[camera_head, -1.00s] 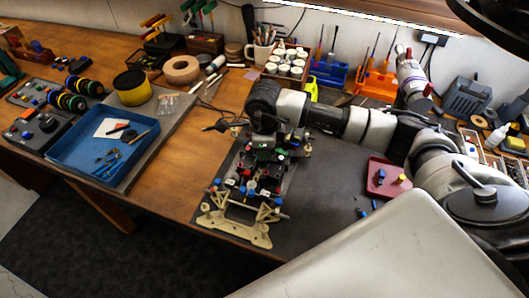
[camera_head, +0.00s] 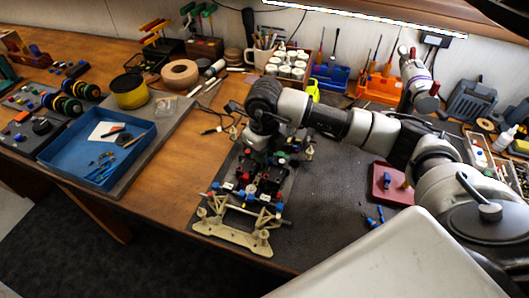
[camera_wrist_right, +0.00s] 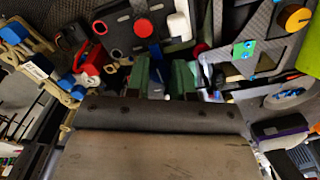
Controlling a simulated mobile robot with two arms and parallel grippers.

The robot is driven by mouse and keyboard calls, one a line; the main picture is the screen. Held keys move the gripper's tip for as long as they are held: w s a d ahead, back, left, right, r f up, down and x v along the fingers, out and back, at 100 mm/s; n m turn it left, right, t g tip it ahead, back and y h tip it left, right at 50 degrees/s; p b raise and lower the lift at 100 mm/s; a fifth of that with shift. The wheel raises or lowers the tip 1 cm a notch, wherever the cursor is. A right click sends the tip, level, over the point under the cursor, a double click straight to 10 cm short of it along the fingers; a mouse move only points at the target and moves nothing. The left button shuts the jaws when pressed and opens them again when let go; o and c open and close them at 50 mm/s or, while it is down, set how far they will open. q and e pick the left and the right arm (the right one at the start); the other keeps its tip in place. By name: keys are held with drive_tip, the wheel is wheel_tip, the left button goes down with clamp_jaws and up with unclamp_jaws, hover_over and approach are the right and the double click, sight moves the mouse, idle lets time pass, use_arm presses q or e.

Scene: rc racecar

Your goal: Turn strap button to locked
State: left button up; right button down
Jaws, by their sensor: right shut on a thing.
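The race car (camera_head: 238,230) lies on the dark mat, with its pale front bumper toward the table's front edge. My right gripper (camera_head: 258,158) is over the car's rear half, pointing down. In the right wrist view its two greenish fingers (camera_wrist_right: 162,78) are down among the car's parts, shut on a small part. I cannot tell whether that part is the strap button, as the fingers and wrist hide it. A red round button (camera_wrist_right: 143,28) on a dark plate and an orange knob (camera_wrist_right: 295,18) show clear of the fingers. My left gripper is not in view.
A blue tray (camera_head: 60,150) with small tools stands at the left. A small red tray (camera_head: 385,190) is right of the car on the mat (camera_head: 335,195). Paint jars (camera_head: 288,62) and tool racks line the back. Bare wood lies left of the car.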

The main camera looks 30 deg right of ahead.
drive_tip(key=shift+r, duration=0.1)
idle(0.4)
drive_tip(key=c, duration=1.2)
unclamp_jaws()
drive_tip(key=shift+c, duration=0.2)
wheel_tip(320, 180, up, 11)
drive_tip(key=b, duration=0.1)
drive_tip(key=shift+b, duration=0.4)
